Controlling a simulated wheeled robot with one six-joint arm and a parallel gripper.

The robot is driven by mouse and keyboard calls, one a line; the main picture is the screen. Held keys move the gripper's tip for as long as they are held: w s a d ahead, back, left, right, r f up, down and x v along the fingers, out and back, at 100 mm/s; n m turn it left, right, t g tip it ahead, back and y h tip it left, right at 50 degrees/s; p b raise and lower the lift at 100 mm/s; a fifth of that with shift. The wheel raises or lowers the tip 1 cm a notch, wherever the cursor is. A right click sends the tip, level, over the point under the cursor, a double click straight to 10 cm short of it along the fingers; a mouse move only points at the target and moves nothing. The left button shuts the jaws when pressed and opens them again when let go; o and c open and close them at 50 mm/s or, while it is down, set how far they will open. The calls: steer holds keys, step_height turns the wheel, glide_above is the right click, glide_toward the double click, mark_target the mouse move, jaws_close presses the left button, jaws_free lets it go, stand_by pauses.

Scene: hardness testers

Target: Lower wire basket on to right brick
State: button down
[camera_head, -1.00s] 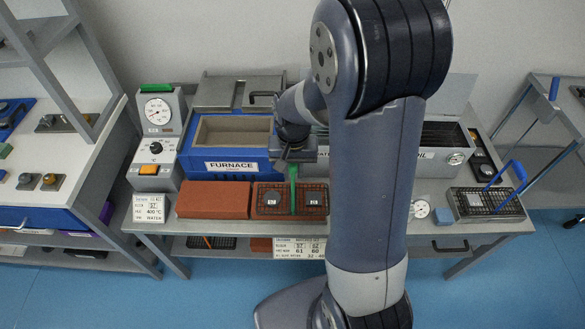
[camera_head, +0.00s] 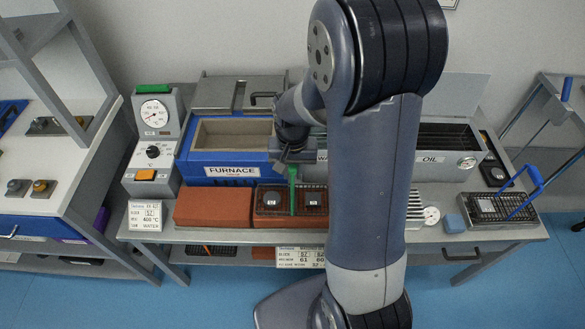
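The dark wire basket (camera_head: 272,212) has a green upright handle (camera_head: 293,188) in its middle. It carries two small grey specimens, one on each side of the handle, each with a white label. The basket is over the right brick (camera_head: 290,226), a red-brown block whose front face shows below it. Whether it touches the brick I cannot tell. My gripper (camera_head: 291,166) points down at the handle's top and appears shut on it; the fingertips are small and dark. My arm hides what lies right of the basket.
The left brick (camera_head: 212,207) stands beside the basket. Behind are the blue furnace (camera_head: 232,171) and the oil tank (camera_head: 432,160). A label card (camera_head: 145,216) stands left of the bricks. A blue block (camera_head: 454,223) and another basket with a blue handle (camera_head: 497,209) are at right.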

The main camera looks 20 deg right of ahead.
steer(key=shift+f+b, duration=0.35)
stand_by(0.3)
steer(key=c, duration=1.2)
jaws_free()
step_height(320, 180, up, 11)
steer(key=shift+f, duration=0.1)
steer(key=shift+f, duration=0.1)
step_height(320, 180, down, 10)
steer(key=shift+f, duration=0.2)
steer(key=shift+r+p, duration=0.25)
steer(key=shift+p, duration=0.05)
steer(key=shift+f, duration=0.15)
